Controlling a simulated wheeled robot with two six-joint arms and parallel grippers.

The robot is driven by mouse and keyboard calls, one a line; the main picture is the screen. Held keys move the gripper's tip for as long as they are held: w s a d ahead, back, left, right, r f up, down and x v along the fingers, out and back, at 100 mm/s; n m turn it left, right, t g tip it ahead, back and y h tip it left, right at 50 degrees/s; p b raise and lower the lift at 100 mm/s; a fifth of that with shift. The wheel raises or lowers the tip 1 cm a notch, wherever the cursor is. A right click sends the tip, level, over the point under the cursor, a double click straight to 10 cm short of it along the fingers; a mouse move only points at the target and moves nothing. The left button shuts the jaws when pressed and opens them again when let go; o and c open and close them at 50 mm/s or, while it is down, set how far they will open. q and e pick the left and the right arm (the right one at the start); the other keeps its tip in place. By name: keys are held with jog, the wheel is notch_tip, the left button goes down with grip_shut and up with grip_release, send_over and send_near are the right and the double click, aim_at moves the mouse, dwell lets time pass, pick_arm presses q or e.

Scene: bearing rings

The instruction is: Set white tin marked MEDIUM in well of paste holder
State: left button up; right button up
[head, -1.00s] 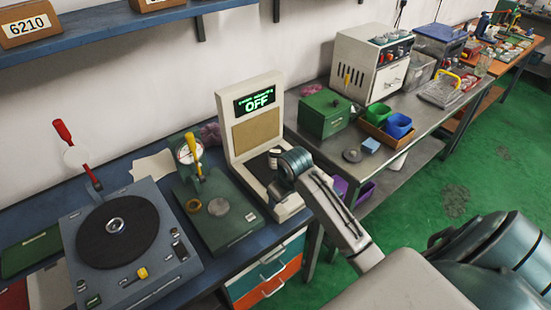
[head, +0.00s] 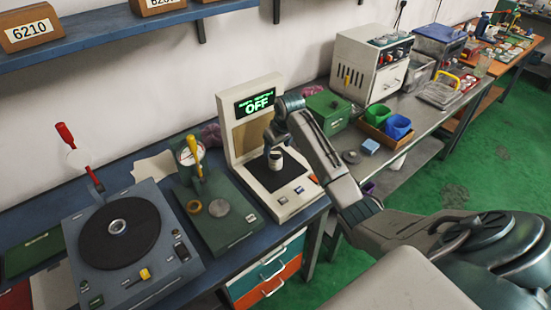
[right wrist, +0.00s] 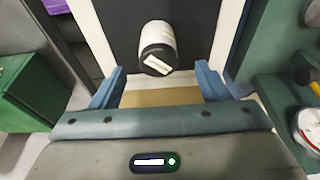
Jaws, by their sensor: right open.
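A small white tin (head: 276,161) with a dark top stands on the black plate of the machine with the green OFF display; its lettering is too small to read. It also shows in the right wrist view (right wrist: 160,42), beyond the fingertips. My right gripper (right wrist: 158,84) is open and empty, its blue fingers apart. In the head view, the right gripper (head: 273,142) hangs just above the tin and partly hides the machine's back panel. I cannot tell for sure which thing is the paste holder. My left gripper is not in view.
A green-based press (head: 230,232) with a yellow lever, a brass ring and a grey disc stands left of the machine. A grey turntable unit (head: 150,265) stands further left. A green box (head: 327,112) and bins (head: 397,127) are on the right bench.

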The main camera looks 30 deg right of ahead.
aim_at(276, 153)
jog(key=shift+w+f, duration=0.1)
jog(key=shift+f, duration=0.15)
jog(key=p+x, duration=0.2)
jog(key=x, duration=0.2)
jog(key=shift+d, duration=0.1)
jog(key=shift+w+f, duration=0.1)
jog(key=shift+f, duration=0.25)
jog(key=c, duration=1.1)
jog(key=shift+r, duration=0.2)
jog(key=shift+c, duration=0.2)
